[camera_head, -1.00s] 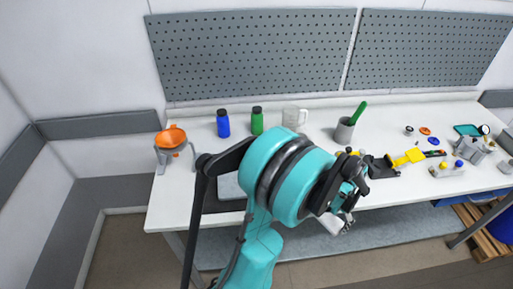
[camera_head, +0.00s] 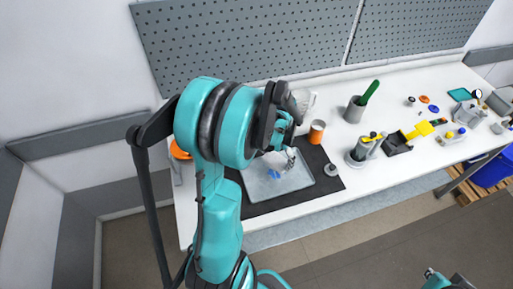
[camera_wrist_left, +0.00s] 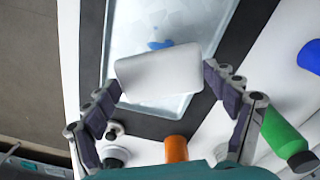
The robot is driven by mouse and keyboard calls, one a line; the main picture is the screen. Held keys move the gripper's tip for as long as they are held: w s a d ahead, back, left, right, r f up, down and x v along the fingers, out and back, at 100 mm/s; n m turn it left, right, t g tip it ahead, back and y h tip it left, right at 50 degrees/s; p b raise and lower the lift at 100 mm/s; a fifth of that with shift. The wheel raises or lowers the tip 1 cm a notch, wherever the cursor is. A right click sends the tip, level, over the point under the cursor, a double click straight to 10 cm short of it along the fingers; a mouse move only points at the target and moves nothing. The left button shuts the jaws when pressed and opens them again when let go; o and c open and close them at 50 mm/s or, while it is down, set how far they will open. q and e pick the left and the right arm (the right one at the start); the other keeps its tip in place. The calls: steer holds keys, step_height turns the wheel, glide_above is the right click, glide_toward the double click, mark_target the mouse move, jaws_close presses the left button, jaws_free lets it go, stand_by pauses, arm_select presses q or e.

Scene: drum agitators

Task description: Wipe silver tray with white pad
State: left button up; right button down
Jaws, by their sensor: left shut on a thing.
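The silver tray (camera_head: 305,181) lies on a dark mat near the front edge of the table. A small blue spot (camera_head: 272,174) is on its surface. In the left wrist view the tray (camera_wrist_left: 205,15) and the blue spot (camera_wrist_left: 160,44) lie just beyond the white pad (camera_wrist_left: 160,75). My left gripper (camera_head: 287,154) is over the tray. It is shut on the white pad, with a finger at each side. The pad is mostly hidden in the head view, and its contact with the tray cannot be told. Part of my right arm (camera_head: 440,281) shows at the lower right; its jaws cannot be made out.
An orange cup (camera_head: 317,132) and a white mug (camera_head: 304,101) stand behind the tray. A grey holder with a green-handled tool (camera_head: 356,108) and a yellow-topped grey cylinder (camera_head: 362,152) stand to the right. The wrist view shows a green bottle (camera_wrist_left: 285,137) and a blue bottle (camera_wrist_left: 312,57).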

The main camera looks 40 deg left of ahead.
mark_target(276, 174)
arm_select(q)
steer(key=shift+d+f, duration=0.15)
steer(key=shift+d, duration=0.2)
steer(key=shift+w+d+f+b, duration=0.1)
steer(key=shift+f+b, duration=0.2)
steer(key=shift+b, duration=0.2)
steer(key=f+b, duration=0.1)
steer(key=f, duration=0.1)
steer(key=f+b, duration=0.1)
steer(key=shift+a+f+b, duration=0.2)
steer(key=shift+f+b, duration=0.1)
steer(key=shift+f, duration=0.05)
steer(key=shift+f+b, duration=0.45)
steer(key=shift+f, duration=0.15)
arm_select(e)
steer(key=shift+w+d+f, duration=0.1)
steer(key=shift+d+f, duration=0.1)
steer(key=shift+f, duration=1)
steer(key=shift+d+f, duration=0.15)
steer(key=shift+f, duration=1)
arm_select(q)
steer(key=shift+f+b, duration=0.9)
steer(key=shift+f, duration=0.1)
arm_select(e)
steer(key=shift+f, duration=0.95)
